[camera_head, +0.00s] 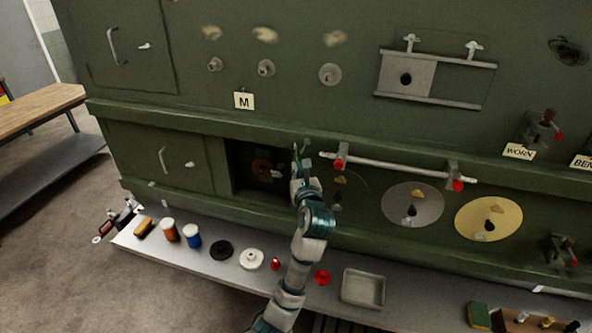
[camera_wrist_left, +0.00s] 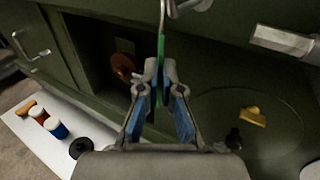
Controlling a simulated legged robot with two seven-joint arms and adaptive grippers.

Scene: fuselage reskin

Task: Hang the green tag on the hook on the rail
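The green tag (camera_wrist_left: 161,50) shows edge-on in the left wrist view, upright between the fingertips of my left gripper (camera_wrist_left: 161,78). The fingertips close in on both sides of it. In the head view the tag (camera_head: 296,157) is a thin green strip at the tip of my left gripper (camera_head: 299,172). The grey metal hook (camera_head: 307,147) is just right of the tag's top, left of the rail (camera_head: 395,167). In the wrist view the hook (camera_wrist_left: 186,7) is close to the tag's upper end. I cannot tell whether they touch. My right gripper is out of view.
An open dark recess (camera_head: 245,170) lies left of the gripper. The rail's red-tipped left bracket (camera_head: 340,158) is close on the right. Below, a shelf (camera_head: 310,298) holds cups, discs, red parts and a metal tray (camera_head: 363,289).

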